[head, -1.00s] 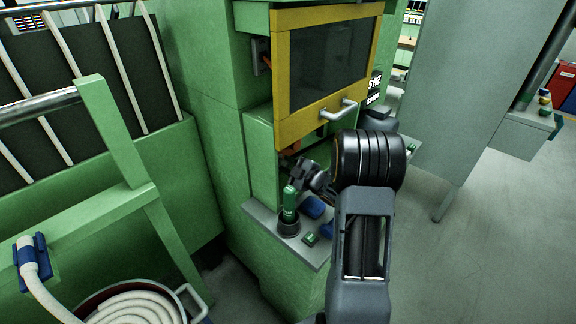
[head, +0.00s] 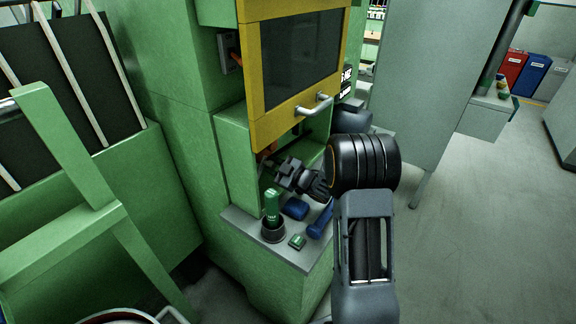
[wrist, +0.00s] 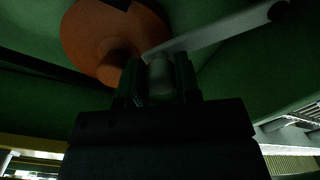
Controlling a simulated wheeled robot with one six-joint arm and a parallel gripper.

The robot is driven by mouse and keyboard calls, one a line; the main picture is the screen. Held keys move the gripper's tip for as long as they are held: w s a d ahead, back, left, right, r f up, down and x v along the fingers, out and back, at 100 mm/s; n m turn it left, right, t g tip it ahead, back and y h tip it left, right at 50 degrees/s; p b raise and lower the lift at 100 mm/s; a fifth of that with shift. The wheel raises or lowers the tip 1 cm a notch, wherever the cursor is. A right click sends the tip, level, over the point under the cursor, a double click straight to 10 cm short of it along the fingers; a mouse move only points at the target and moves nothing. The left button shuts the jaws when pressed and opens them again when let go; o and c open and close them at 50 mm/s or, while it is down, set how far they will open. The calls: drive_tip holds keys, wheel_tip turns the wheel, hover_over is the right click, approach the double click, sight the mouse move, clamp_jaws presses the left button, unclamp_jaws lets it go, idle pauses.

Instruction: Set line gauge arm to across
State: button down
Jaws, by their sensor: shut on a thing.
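In the wrist view a pale flat bar (wrist: 222,29), which looks like the line gauge arm, slants from the upper right down to a pale peg (wrist: 159,74). The peg sits between the fingers of my gripper (wrist: 158,85), which is shut on it. Behind the bar's lower left end is an orange-brown disc with a round hub (wrist: 113,65). In the head view my gripper (head: 283,170) reaches into the green cabinet's opening, below the yellow-framed door (head: 299,60). My arm and the cabinet hide the gauge arm there.
A grey ledge (head: 258,241) below the opening holds a green bottle (head: 272,205) in a dark cup, blue objects (head: 295,208) and a small green block (head: 297,242). A green frame (head: 70,170) stands at left. Grey floor (head: 480,230) is open at right.

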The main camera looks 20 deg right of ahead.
idle(0.3)
drive_tip(key=c, duration=0.8)
unclamp_jaws()
drive_tip(key=shift+b+v, duration=0.5)
drive_tip(key=shift+v, duration=3.3)
